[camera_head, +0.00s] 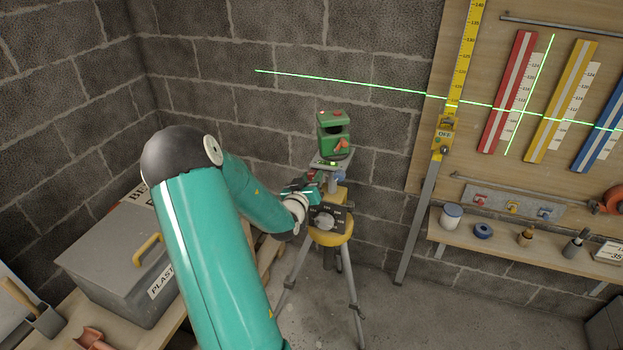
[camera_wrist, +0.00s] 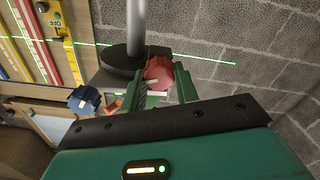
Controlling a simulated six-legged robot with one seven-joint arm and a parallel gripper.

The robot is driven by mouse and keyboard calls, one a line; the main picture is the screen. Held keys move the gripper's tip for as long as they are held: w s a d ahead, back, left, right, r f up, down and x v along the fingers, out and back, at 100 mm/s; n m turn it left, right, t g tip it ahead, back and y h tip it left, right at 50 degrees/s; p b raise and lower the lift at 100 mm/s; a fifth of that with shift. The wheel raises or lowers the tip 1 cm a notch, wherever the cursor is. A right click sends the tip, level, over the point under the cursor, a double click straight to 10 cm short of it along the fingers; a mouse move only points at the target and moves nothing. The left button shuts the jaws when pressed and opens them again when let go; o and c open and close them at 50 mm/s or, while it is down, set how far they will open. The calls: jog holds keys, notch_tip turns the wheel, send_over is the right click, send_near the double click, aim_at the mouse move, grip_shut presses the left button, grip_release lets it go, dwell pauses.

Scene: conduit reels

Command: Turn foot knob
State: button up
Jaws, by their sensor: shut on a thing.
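A green laser level (camera_head: 334,135) stands on a tripod (camera_head: 331,236) with a yellow head and a dark dial (camera_head: 326,219). My gripper (camera_head: 303,188) reaches in from the left, just below the level. In the wrist view my gripper (camera_wrist: 158,88) has its two green fingers on either side of a red foot knob (camera_wrist: 158,72) with a pale pointer mark, shut on it. A blue knob (camera_wrist: 85,99) sits apart to the left. A grey post (camera_wrist: 136,30) rises behind the red knob. The fingers partly hide the red knob's lower part.
A green laser line crosses the block wall and board, with an upright line near the red strip (camera_head: 507,92). A shelf (camera_head: 520,266) holds small items. A grey box (camera_head: 125,262) stands left.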

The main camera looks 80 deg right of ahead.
jog(key=shift+n, duration=0.4)
jog(key=o, duration=1)
jog(key=shift+a, duration=0.15)
jog(key=a, duration=0.4)
jog(key=w+a, duration=0.1)
jog(key=a, duration=0.8)
jog(key=shift+w+a, duration=0.15)
jog(key=shift+a, duration=0.15)
jog(key=shift+w, duration=0.1)
